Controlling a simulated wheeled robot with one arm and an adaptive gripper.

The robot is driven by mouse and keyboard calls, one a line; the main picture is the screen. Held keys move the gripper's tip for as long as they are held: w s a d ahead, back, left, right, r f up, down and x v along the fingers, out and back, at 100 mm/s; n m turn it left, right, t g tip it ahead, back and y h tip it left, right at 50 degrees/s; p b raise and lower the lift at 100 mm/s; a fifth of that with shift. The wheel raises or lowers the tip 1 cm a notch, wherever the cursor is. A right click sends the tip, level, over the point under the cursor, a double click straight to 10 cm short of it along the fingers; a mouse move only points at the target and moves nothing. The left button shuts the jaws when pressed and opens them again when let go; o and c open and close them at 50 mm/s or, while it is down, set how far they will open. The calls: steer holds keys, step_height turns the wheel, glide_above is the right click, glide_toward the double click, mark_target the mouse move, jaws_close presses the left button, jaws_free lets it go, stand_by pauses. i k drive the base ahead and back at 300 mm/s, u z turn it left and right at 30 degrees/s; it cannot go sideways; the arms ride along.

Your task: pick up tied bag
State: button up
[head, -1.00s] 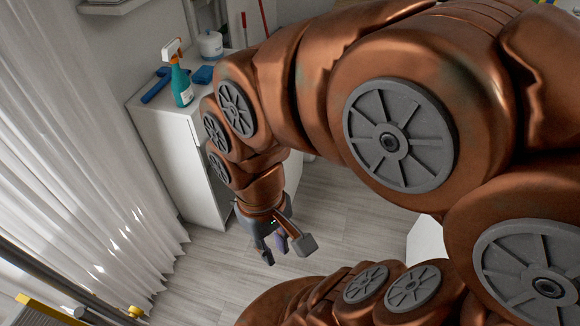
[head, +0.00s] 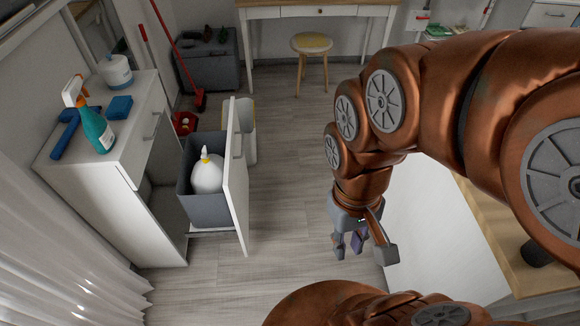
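The tied bag (head: 208,178) is white with a knotted top and a bit of yellow at the knot. It sits upright in a grey bin (head: 203,213) inside a pulled-out cabinet drawer, left of centre in the head view. Its lower part is hidden by the bin. My gripper (head: 357,247) hangs pointing down over the floor, to the right of the drawer and well apart from the bag. Its fingers are spread with nothing seen between them.
The drawer's white front panel (head: 237,175) stands between the bin and my gripper. A white cabinet (head: 105,205) carries a spray bottle (head: 97,130), a blue sponge (head: 120,107) and a canister. A stool (head: 312,45) stands behind. The floor between is clear.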

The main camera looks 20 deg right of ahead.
mark_target(207, 178)
steer(key=z, duration=0.55)
steer(key=i, duration=1.55)
steer(key=u, duration=0.5)
steer(key=i, duration=0.7)
steer(key=u, duration=0.6)
